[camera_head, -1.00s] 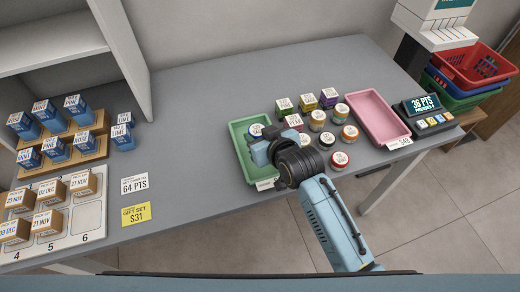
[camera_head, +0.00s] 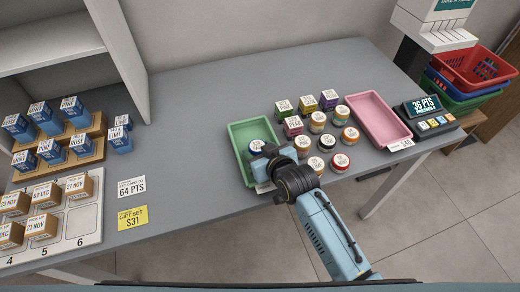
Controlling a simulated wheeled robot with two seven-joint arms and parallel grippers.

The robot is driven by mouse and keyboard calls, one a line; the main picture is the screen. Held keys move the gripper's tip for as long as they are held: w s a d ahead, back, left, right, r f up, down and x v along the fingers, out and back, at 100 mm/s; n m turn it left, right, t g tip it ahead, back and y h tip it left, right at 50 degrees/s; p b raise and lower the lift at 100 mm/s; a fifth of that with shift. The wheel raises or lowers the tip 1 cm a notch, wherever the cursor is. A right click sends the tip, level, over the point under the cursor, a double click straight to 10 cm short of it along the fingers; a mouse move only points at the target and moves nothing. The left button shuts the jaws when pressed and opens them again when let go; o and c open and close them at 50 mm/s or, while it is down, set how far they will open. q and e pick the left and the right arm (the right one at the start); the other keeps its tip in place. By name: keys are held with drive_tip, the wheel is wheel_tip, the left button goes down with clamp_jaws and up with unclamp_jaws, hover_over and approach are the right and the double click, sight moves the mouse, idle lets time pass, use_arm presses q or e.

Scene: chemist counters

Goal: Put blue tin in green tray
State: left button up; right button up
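The green tray (camera_head: 237,130) lies on the grey counter, left of the group of tins. A round tin with a white label and a dark blue rim, the blue tin (camera_head: 256,146), shows within the tray's outline at its middle. My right gripper (camera_head: 259,160) reaches over the tray's near half from the lower right, against the near side of this tin. It appears shut on the tin; its fingertips are partly hidden by the gripper body. I cannot tell whether the tin touches the tray floor. My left gripper is not in view.
Several tins and small coloured boxes (camera_head: 293,126) stand close to the tray's right. A pink tray (camera_head: 376,120) and a points display (camera_head: 424,107) are farther right. Blue boxes (camera_head: 120,140) stand at the left. The counter behind the tray is clear.

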drive_tip(key=shift+s+d+r, duration=0.1)
drive_tip(key=shift+s+r, duration=0.1)
drive_tip(key=shift+r, duration=0.1)
drive_tip(key=p+v, duration=0.2)
drive_tip(key=v, duration=0.9)
drive_tip(key=shift+s+d+p, duration=0.1)
drive_tip(key=shift+s+p, duration=0.15)
drive_tip(key=shift+p, duration=0.15)
